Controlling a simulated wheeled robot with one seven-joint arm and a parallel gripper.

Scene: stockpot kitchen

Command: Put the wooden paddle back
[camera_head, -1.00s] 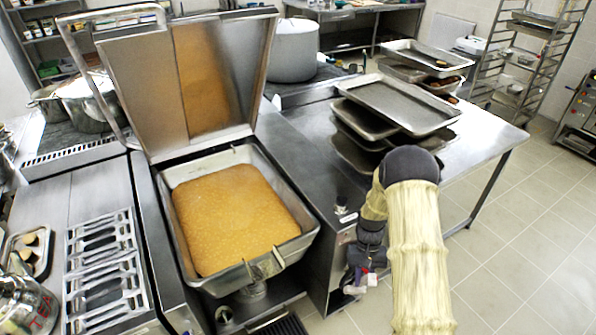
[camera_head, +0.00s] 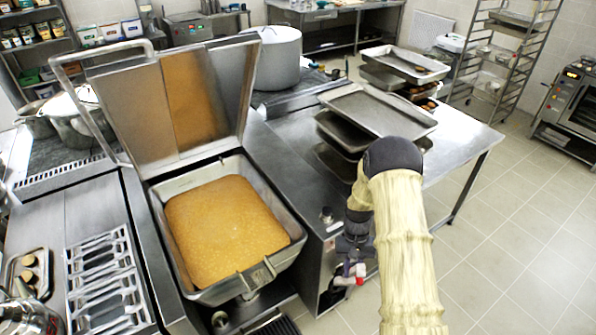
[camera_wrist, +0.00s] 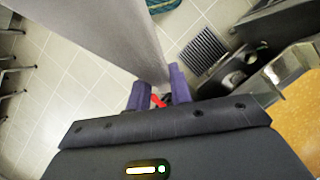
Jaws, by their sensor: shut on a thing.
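My gripper (camera_head: 347,262) is low beside the front of the steel cabinet, right of the tilting pan, and is partly hidden by my arm. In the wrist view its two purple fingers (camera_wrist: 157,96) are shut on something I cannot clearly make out. A small red piece (camera_wrist: 157,101) shows between the fingertips. Red and white bits also show by the gripper in the head view. I cannot identify the wooden paddle in either view.
The tilting pan (camera_head: 295,247) holds an orange-brown mass, its lid (camera_head: 135,110) raised. Stacked trays (camera_head: 375,112) lie on the steel table (camera_head: 465,140). A stockpot (camera_head: 275,58) stands behind. Floor at right is clear.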

